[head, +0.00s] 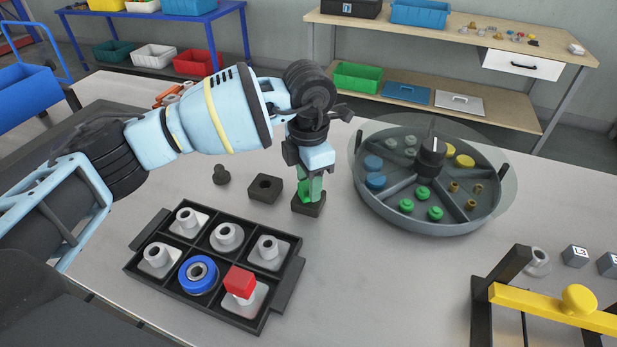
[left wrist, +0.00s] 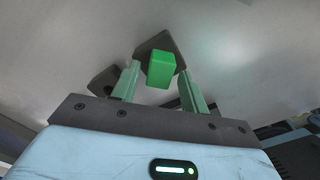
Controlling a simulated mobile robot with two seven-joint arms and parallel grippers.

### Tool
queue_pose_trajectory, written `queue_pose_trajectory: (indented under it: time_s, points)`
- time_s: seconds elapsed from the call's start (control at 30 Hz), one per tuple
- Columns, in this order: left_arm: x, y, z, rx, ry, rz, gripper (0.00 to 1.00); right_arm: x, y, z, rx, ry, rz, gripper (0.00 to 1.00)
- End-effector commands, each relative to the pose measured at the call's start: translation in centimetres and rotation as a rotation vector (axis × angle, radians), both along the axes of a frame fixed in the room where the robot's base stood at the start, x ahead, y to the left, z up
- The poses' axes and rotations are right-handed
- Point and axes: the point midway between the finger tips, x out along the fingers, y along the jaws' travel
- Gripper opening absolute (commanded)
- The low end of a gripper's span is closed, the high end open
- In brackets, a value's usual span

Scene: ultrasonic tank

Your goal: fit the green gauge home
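The green gauge (head: 304,197) is a small bright green block at a dark square block (head: 309,208) on the table. It also shows in the left wrist view (left wrist: 161,69), with the dark block (left wrist: 155,43) behind it. My left gripper (head: 311,188) points down over the gauge. In the left wrist view its pale green fingers (left wrist: 160,88) stand apart on either side of the gauge, with gaps showing. How deep the gauge sits in the block is hidden. My right gripper is not in view.
A similar dark block with a hole (head: 265,188) and a small dark knob (head: 222,175) stand left of the gauge. A black tray (head: 213,299) holds pale fittings, a blue ring and a red block. A round divided tray (head: 430,228) stands right; a yellow-barred frame (head: 550,305) front right.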

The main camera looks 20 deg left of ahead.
Motion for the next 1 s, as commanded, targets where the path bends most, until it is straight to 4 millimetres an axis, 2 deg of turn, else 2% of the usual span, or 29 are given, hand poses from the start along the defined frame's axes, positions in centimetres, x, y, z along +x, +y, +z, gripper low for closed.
queue_pose_trajectory:
  time_s: [0.37, 0.8, 1.0]
  points:
    - [0.0, 0.0, 0.0, 0.000, 0.000, 0.000, 0.52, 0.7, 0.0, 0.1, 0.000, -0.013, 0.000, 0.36]
    - [0.0, -0.1, 6.2, 0.000, -0.001, -0.001, 0.52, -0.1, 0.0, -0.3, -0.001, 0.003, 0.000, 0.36]
    - [0.0, 0.0, 7.7, 0.000, 0.000, -0.001, 0.52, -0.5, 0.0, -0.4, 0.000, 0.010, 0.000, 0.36]
